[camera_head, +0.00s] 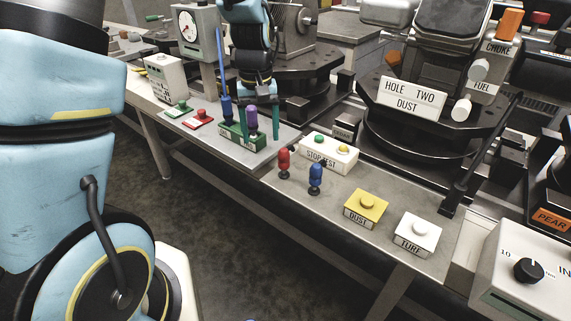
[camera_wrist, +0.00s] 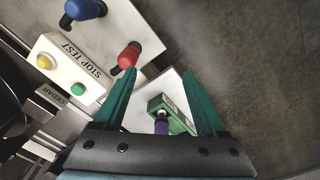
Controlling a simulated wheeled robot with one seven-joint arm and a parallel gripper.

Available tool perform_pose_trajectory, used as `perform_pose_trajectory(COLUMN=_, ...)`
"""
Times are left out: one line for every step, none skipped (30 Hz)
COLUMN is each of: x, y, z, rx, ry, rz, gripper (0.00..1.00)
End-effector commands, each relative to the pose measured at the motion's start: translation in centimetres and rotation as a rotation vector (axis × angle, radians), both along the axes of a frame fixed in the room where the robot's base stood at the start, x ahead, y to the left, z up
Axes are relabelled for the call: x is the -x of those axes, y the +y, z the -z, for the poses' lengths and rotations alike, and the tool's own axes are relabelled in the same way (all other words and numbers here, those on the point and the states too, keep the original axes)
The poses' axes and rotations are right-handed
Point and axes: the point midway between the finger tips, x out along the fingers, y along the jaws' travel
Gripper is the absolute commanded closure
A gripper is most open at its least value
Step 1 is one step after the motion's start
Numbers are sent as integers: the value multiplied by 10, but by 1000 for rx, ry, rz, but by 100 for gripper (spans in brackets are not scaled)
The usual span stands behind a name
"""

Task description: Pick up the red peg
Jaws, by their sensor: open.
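The red peg (camera_head: 284,160) stands upright on the grey bench, to the right of the green block (camera_head: 233,137). In the wrist view the red peg (camera_wrist: 128,55) is just beyond and left of the left fingertip, outside the gap between the fingers. My gripper (camera_wrist: 160,73) is open and empty, with its teal fingers apart. In the head view my gripper (camera_head: 262,118) hangs over the green block, partly hidden by the pegs there. A purple peg (camera_wrist: 162,126) in the green block shows between the fingers.
A blue peg (camera_head: 315,177) stands close to the right of the red peg. Behind them is the STOP TEST button box (camera_head: 328,158). A tall blue rod (camera_head: 222,75) rises by the green block. Yellow DUST (camera_head: 366,208) and white TURF (camera_head: 418,235) boxes stand farther right.

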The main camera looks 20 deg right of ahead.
Motion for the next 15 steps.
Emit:
perform_pose_trajectory(x=5, y=-19, z=5, rx=-7, ry=6, rz=17, gripper=26)
perform_pose_trajectory(x=7, y=-27, z=7, rx=-9, ry=9, rz=20, gripper=26)
perform_pose_trajectory(x=10, y=-36, z=9, rx=-12, ry=11, rz=26, gripper=26)
perform_pose_trajectory(x=12, y=-42, z=11, rx=-14, ry=12, rz=27, gripper=26)
perform_pose_trajectory(x=13, y=-46, z=12, rx=-15, ry=13, rz=29, gripper=26)
perform_pose_trajectory(x=15, y=-49, z=15, rx=-17, ry=15, rz=30, gripper=26)
perform_pose_trajectory(x=15, y=-51, z=19, rx=-18, ry=17, rz=30, gripper=26)
perform_pose_trajectory(x=16, y=-52, z=23, rx=-19, ry=17, rz=30, gripper=26)
perform_pose_trajectory(x=16, y=-52, z=28, rx=-20, ry=18, rz=30, gripper=26)
perform_pose_trajectory(x=16, y=-52, z=33, rx=-21, ry=18, rz=29, gripper=26)
perform_pose_trajectory(x=16, y=-52, z=38, rx=-21, ry=19, rz=29, gripper=26)
perform_pose_trajectory(x=16, y=-52, z=45, rx=-20, ry=18, rz=28, gripper=26)
perform_pose_trajectory(x=16, y=-52, z=49, rx=-21, ry=19, rz=28, gripper=26)
perform_pose_trajectory(x=15, y=-52, z=53, rx=-20, ry=18, rz=28, gripper=26)
perform_pose_trajectory(x=15, y=-52, z=58, rx=-19, ry=17, rz=29, gripper=26)
